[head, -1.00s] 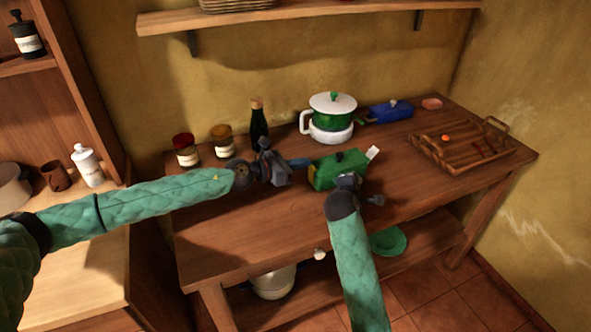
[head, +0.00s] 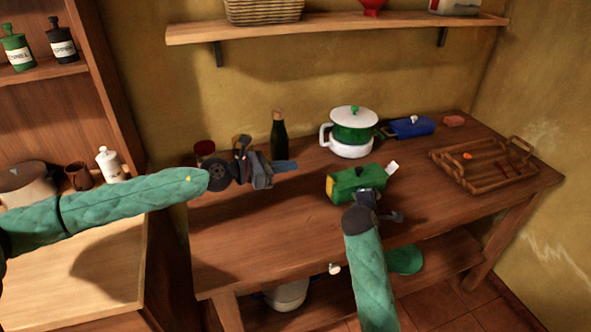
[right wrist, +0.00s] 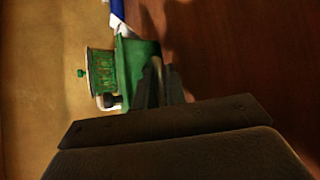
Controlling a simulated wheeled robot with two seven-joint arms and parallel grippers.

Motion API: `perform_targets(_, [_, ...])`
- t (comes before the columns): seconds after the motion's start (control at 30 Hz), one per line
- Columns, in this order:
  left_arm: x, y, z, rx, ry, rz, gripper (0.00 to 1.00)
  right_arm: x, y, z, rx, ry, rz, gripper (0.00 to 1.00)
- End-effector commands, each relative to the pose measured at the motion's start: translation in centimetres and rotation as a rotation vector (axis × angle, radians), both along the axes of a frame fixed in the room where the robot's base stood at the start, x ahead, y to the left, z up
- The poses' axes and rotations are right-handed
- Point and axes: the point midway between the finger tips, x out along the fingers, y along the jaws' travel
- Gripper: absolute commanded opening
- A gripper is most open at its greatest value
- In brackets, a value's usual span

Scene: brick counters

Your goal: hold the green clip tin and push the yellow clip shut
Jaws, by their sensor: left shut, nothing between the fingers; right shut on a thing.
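The green clip tin (head: 358,182) stands on the wooden table, and it also shows in the right wrist view (right wrist: 135,62). Its yellow clip (head: 330,187) is on the tin's left end; it looks close against the wall, but it is too small to tell if it is fully shut. My right gripper (head: 364,194) is shut on the tin from the front, its fingers also showing in the right wrist view (right wrist: 154,85). My left gripper (head: 288,166) is shut and empty, left of the tin, with a gap between its tips and the clip.
Behind the tin are a white-and-green pot (head: 352,134), a blue box (head: 411,127) and a dark bottle (head: 278,138). A wooden tray (head: 484,166) stands at the right. A red-lidded jar (head: 204,150) is partly hidden behind my left gripper. The front left tabletop is clear.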

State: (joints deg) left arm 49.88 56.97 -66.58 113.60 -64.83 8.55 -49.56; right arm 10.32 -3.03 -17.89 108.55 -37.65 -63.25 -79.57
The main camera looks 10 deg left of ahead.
Motion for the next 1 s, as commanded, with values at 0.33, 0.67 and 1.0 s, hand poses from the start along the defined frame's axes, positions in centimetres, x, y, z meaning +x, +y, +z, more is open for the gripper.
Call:
perform_targets(0.33, [-0.2, 0.2, 0.2, 0.000, 0.000, 0.000, 0.00, 0.0, 0.0, -0.1, -0.001, 0.001, 0.000, 0.00])
perform_targets(0.67, [-0.1, 0.2, 0.2, 0.000, 0.000, 0.000, 0.00, 0.0, 0.0, 0.0, 0.000, 0.000, 0.000, 0.38])
perform_targets(1.0, [-0.1, 0.2, 0.2, 0.000, 0.000, 0.000, 0.00, -2.6, 0.9, 1.1, 0.000, -0.001, 0.001, 0.38])
